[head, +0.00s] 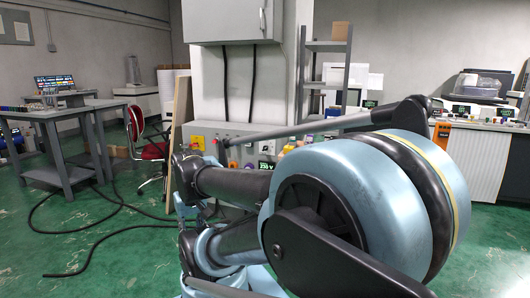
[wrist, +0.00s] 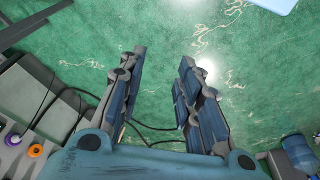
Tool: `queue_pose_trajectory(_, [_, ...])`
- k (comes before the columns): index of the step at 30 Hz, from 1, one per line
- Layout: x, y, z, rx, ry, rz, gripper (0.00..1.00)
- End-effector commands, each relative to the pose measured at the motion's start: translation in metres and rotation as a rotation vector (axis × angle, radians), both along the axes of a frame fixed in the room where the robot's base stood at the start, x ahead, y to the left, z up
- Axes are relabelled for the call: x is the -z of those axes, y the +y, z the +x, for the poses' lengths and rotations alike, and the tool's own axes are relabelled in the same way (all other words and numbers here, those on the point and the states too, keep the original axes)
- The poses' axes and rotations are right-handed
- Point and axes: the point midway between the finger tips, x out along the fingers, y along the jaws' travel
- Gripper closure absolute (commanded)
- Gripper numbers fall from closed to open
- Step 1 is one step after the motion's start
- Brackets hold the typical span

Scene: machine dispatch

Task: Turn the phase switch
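A grey control panel (head: 236,130) with several coloured knobs and buttons stands below a grey wall cabinet in the head view. A yellow-backed button (head: 198,142) is at its left, and a small lit display (head: 266,166) is at its lower right. I cannot tell which control is the phase switch; my arm hides part of the panel. In the wrist view, my gripper (wrist: 163,57) is open and empty, its fingers apart over the green floor. An orange knob (wrist: 36,151) and a purple one (wrist: 14,139) show at the lower left, beside the gripper and apart from it.
The grey wall cabinet (head: 232,20) hangs above the panel. A shelf rack (head: 326,46) stands right of it. A grey worktable (head: 50,113) and a red chair (head: 153,150) are at left. Black cables (head: 100,235) lie on the green floor. A blue container (wrist: 298,150) shows at lower right.

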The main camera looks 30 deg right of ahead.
Motion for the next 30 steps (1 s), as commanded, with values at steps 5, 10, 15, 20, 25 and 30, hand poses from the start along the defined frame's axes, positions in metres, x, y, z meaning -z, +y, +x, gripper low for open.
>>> queue_pose_trajectory(5, [-0.005, -0.001, -0.006, 0.000, -0.013, -0.005, 0.68])
queue_pose_trajectory(10, [-0.014, -0.016, 0.014, -0.007, -0.045, -0.058, 0.68])
queue_pose_trajectory(15, [-0.032, -0.055, 0.056, -0.021, -0.106, -0.179, 0.68])
queue_pose_trajectory(20, [-0.049, -0.092, 0.099, -0.051, -0.158, -0.309, 0.68])
queue_pose_trajectory(25, [-0.067, -0.131, 0.143, -0.089, -0.201, -0.449, 0.68])
queue_pose_trajectory(30, [-0.083, -0.171, 0.186, -0.137, -0.231, -0.594, 0.68])
